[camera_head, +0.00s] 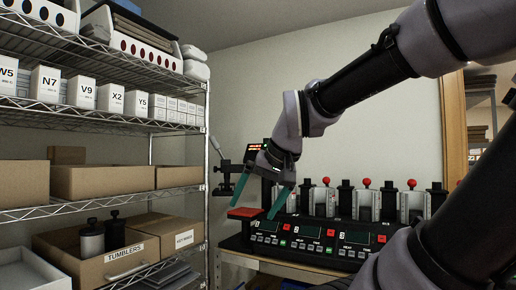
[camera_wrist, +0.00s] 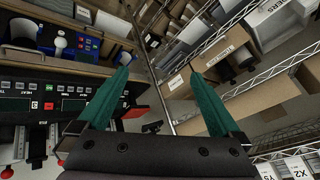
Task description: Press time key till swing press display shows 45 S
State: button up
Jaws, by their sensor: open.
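The swing press, which appears to be the black unit (camera_head: 224,189) at the left end of the bench, has a lever and a red pad (camera_head: 245,212). A small lit display (camera_head: 254,147) with red characters shows behind my wrist; its reading is too small to tell. I cannot make out its time key. My gripper (camera_head: 257,212) is open and empty, its two teal fingers pointing down in front of the press, near the pad. In the wrist view my gripper (camera_wrist: 160,74) has its fingertips spread wide with nothing between them.
A row of mug presses (camera_head: 366,205) with red knobs stands to the right, over control panels (camera_head: 355,240) with small displays and keys. The panels also show at left in the wrist view (camera_wrist: 40,104). A wire shelf (camera_head: 100,126) with boxes stands left. My arm crosses the right side.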

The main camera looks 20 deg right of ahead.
grip_shut()
dwell(0.3)
dwell(1.6)
